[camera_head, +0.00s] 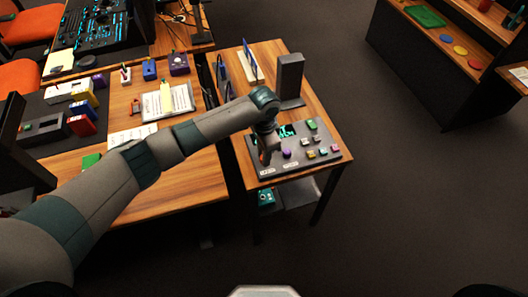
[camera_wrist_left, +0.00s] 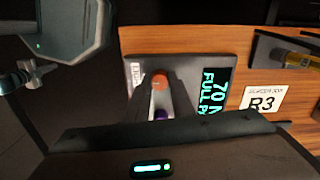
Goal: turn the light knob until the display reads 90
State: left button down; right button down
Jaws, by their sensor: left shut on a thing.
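The grey control panel (camera_head: 315,167) sits on the small wooden table, with a purple trackball (camera_head: 287,153) and several small coloured buttons. My left gripper (camera_head: 265,156) points down at the panel's left side. In the left wrist view its two fingers (camera_wrist_left: 160,88) are shut on the round orange light knob (camera_wrist_left: 160,79), beside a white label reading LIGHT (camera_wrist_left: 136,74). The display (camera_wrist_left: 216,92) shows turned cyan text, "70 N" and "FULL P", cut off at its lower part. In the head view the display (camera_head: 288,131) is partly hidden by my arm. My right gripper is not in view.
A dark upright box (camera_head: 290,75) stands behind the panel. A white card marked R3 (camera_wrist_left: 264,103) lies beside the panel. The larger desk at left holds a notepad (camera_head: 168,102), small boxes and a dark mat. Open floor lies to the right.

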pick_arm(q)
jog(key=m, duration=0.2)
jog(key=shift+m+p, duration=0.3)
jog(key=shift+m, duration=0.1)
jog(key=m, duration=0.3)
jog(key=shift+m, duration=0.3)
jog(key=m, duration=0.3)
jog(key=shift+m, duration=1.8)
jog(key=c, duration=1.5)
grip_release()
jog(key=shift+c, duration=0.2)
jog(key=shift+r, duration=0.1)
notch_tip(320, 180, up, 17)
jog(key=b, duration=0.4)
jog(key=shift+r, duration=0.15)
